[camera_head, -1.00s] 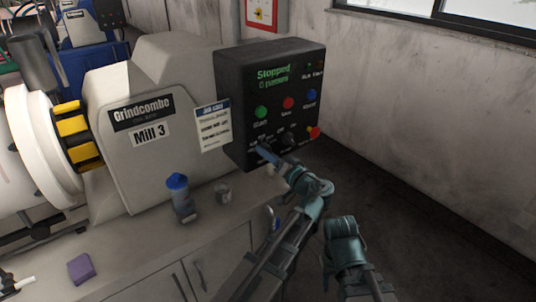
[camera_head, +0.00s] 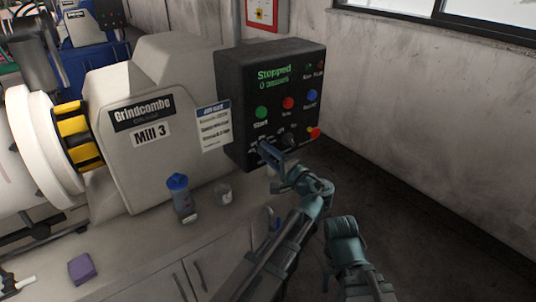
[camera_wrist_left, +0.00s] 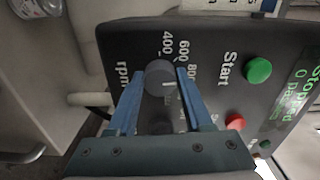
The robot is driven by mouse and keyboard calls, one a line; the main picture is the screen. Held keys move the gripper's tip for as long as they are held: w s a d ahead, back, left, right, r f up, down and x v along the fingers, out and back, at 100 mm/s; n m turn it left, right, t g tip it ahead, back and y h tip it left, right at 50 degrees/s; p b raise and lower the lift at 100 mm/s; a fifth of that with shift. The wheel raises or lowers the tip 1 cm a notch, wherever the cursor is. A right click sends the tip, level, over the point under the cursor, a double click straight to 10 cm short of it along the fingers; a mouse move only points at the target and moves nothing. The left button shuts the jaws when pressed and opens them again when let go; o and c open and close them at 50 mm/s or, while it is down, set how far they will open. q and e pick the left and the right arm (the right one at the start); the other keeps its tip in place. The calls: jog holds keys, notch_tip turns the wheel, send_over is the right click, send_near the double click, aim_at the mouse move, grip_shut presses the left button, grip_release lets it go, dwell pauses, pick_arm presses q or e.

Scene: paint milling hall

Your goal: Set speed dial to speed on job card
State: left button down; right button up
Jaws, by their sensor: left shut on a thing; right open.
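The speed dial (camera_wrist_left: 160,77) is a dark round knob with a pale pointer line, on the black control box (camera_head: 233,85). Printed 400, 600, 800 and "rpm" show around it in the left wrist view. The pointer's exact value is hard to read. My left gripper (camera_wrist_left: 159,78) has its blue fingers shut on the dial's sides; it also shows in the head view (camera_head: 266,151). The job card (camera_head: 214,127) is a white sheet with a blue header left of the box; its text is too small to read. My right gripper (camera_head: 343,232) is open and empty, away from the box.
The box display (camera_head: 274,75) reads "Stopped".

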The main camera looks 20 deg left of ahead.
pick_arm(q)
jog(key=shift+m, duration=0.4)
jog(key=shift+c, duration=1.6)
grip_release()
jog(key=shift+s+d, duration=0.1)
jog(key=shift+s, duration=0.05)
pick_arm(e)
jog(key=shift+d, duration=0.1)
